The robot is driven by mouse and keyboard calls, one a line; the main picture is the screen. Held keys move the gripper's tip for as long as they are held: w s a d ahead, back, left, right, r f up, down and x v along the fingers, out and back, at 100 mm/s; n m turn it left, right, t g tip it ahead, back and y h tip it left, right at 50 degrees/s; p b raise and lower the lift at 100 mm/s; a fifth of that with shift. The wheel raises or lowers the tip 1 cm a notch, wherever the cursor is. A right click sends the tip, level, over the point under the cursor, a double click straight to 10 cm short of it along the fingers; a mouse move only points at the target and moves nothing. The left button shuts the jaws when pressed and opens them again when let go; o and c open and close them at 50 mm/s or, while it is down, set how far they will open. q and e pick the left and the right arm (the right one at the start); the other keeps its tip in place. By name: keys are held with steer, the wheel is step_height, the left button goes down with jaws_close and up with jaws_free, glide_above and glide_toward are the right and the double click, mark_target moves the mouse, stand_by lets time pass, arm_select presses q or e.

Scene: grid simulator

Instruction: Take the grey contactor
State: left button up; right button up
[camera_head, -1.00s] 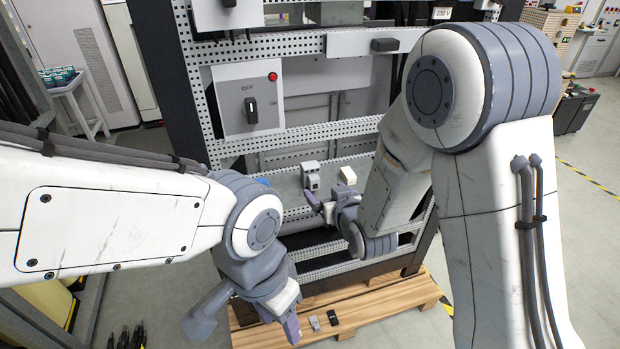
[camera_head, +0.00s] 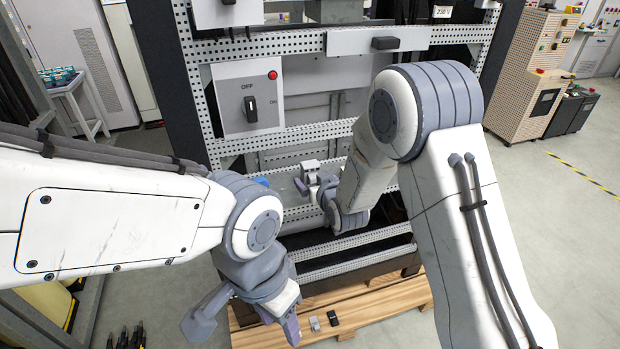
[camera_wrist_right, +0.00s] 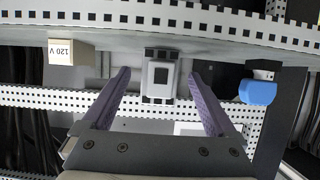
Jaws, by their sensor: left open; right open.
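My right gripper (camera_head: 312,186) also shows in the head view, open and close in front of the contactor. My left gripper (camera_head: 243,326) is open and empty, low in front of the rack above the wooden pallet.
Perforated rails (camera_wrist_right: 200,14) run close by. A small grey part (camera_head: 315,324) and a black part (camera_head: 333,318) lie on the pallet (camera_head: 380,299).

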jaws_close()
steer(key=shift+r+p, duration=0.55)
steer(key=shift+r, duration=0.55)
steer(key=s+d+b, duration=0.2)
steer(key=s, duration=0.5)
steer(key=shift+s+d, duration=0.25)
steer(key=shift+a+f, duration=0.1)
stand_by(0.4)
